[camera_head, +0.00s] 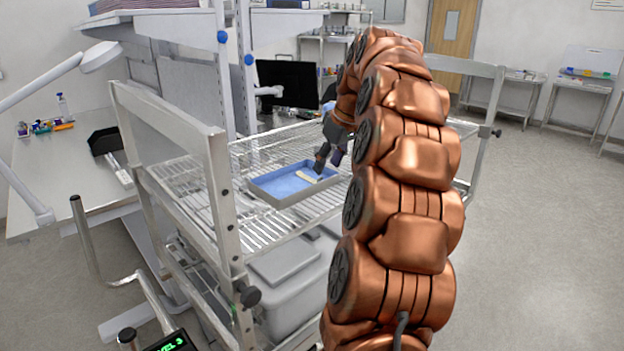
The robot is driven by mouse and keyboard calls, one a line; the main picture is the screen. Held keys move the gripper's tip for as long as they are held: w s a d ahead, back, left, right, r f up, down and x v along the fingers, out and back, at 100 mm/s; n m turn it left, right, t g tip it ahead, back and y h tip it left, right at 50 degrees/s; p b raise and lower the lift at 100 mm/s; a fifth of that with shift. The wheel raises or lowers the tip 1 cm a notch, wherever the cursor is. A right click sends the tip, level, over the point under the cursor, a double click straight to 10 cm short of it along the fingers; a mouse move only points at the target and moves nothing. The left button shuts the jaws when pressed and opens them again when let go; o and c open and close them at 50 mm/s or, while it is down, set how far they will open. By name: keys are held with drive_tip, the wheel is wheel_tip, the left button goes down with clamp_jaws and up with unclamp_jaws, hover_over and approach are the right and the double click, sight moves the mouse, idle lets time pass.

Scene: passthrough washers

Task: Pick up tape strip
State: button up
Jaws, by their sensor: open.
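A small pale strip (306,176), which looks like the tape strip, lies in a shallow blue tray (259,192) on the wire shelf of a metal cart. My gripper (327,163) is at the tray's far right side, just above and beside the strip. Its dark fingers point down and look apart, with nothing seen between them. The gripper is small in view, and I cannot tell whether a finger touches the strip or tray. My copper-coloured arm hides the area to the right of the tray.
The cart's metal frame (218,190) rises in front and left of the tray. Lidded grey bins (290,262) sit on the lower shelf. A white bench (60,170) with a black dustpan-like scoop (104,141) stands left. The wire shelf (262,150) around the tray is mostly clear.

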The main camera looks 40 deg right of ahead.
drive_tip(key=shift+a+p+x, duration=0.2)
drive_tip(key=shift+p+x, duration=0.8)
drive_tip(key=shift+x, duration=0.25)
drive_tip(key=shift+p+x, duration=0.35)
drive_tip(key=shift+x, duration=0.9)
drive_tip(key=shift+w, duration=0.15)
drive_tip(key=c, duration=0.8)
